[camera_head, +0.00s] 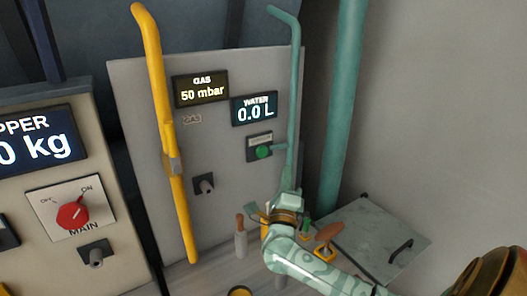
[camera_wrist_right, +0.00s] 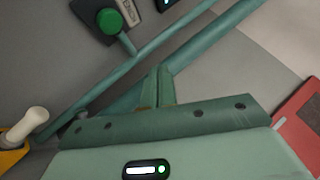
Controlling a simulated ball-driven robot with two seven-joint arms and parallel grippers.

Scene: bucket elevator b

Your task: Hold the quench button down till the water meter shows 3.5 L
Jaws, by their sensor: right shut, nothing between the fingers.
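The green quench button (camera_head: 263,152) is on the grey panel below the water meter (camera_head: 254,109), which reads 0.0 L. The round green button (camera_wrist_right: 110,20) also shows at the upper left of the right wrist view. My right gripper (camera_head: 288,188) is in front of the panel, below and right of the button. Its fingers (camera_wrist_right: 158,88) are shut with nothing between them. They look apart from the button in the wrist view. My left gripper is not in view.
A teal pipe (camera_head: 297,90) runs down just right of the button. A yellow pipe (camera_head: 159,90) and a gas meter (camera_head: 201,89) are to the left. A red main switch (camera_head: 72,215) is at far left. Handled items stand on the ledge below.

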